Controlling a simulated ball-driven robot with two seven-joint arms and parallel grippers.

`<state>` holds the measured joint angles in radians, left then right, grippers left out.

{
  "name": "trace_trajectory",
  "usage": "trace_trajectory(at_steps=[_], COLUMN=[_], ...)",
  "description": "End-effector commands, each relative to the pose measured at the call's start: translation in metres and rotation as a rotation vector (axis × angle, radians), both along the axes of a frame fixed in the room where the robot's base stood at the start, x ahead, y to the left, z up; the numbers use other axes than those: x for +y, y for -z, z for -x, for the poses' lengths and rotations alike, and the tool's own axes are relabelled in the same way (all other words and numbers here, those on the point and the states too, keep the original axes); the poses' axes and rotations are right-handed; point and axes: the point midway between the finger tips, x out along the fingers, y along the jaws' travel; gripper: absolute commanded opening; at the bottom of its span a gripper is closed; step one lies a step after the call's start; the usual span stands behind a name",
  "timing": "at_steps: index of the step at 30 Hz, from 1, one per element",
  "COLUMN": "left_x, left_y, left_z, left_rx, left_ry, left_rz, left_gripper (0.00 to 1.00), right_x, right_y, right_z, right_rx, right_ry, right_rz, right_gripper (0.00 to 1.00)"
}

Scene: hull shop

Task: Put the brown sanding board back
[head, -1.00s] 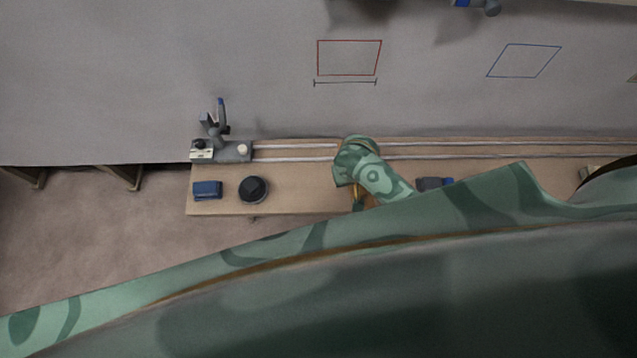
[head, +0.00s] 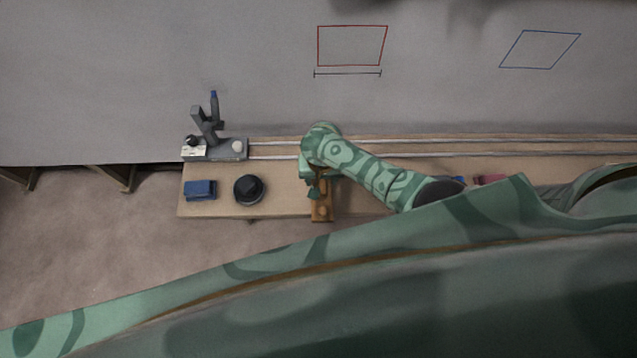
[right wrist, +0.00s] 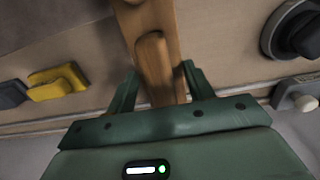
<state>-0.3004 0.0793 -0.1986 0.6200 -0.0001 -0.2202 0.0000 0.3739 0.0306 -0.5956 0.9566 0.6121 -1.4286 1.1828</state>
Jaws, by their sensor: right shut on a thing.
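The brown sanding board (head: 322,210) is a long wooden piece with a raised handle. It lies front to back over the bench, its near end at the bench's front edge in the head view. My right gripper (head: 314,188) is over it, its arm hiding part of the board. I cannot tell whether the board touches the bench. My left gripper is not in view.
The bench (head: 285,205) carries a blue block (head: 200,190), a round black item (head: 248,189) and a grey fixture (head: 228,150) beside the rails. A yellow block (right wrist: 57,82) lies on the board's other side. Red (head: 352,46) and blue (head: 540,50) outlines mark the grey surface beyond.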

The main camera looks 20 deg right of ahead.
Motion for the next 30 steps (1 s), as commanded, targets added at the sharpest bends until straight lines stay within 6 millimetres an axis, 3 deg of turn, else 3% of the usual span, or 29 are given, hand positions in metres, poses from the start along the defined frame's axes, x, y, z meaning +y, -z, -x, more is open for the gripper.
trace_trajectory(at_steps=[7, 19, 20, 22, 30], left_x=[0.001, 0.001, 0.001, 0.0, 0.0], left_y=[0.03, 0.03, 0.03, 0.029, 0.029], left_z=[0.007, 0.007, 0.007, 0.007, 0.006], left_rx=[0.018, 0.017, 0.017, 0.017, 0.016], left_ry=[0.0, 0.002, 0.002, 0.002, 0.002], left_rz=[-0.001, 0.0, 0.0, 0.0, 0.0], left_gripper=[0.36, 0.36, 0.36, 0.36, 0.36], right_x=[0.005, 0.005, 0.005, 0.005, 0.004], right_y=[0.039, 0.041, 0.041, 0.04, 0.039], right_z=[-0.005, -0.005, -0.005, -0.005, -0.005], right_rx=[0.001, -0.001, -0.001, -0.001, -0.002], right_ry=[0.0, 0.001, 0.0, 0.0, 0.0], right_rz=[0.001, 0.0, 0.0, 0.0, 0.001], right_gripper=[0.32, 0.32, 0.58, 0.74, 0.74])
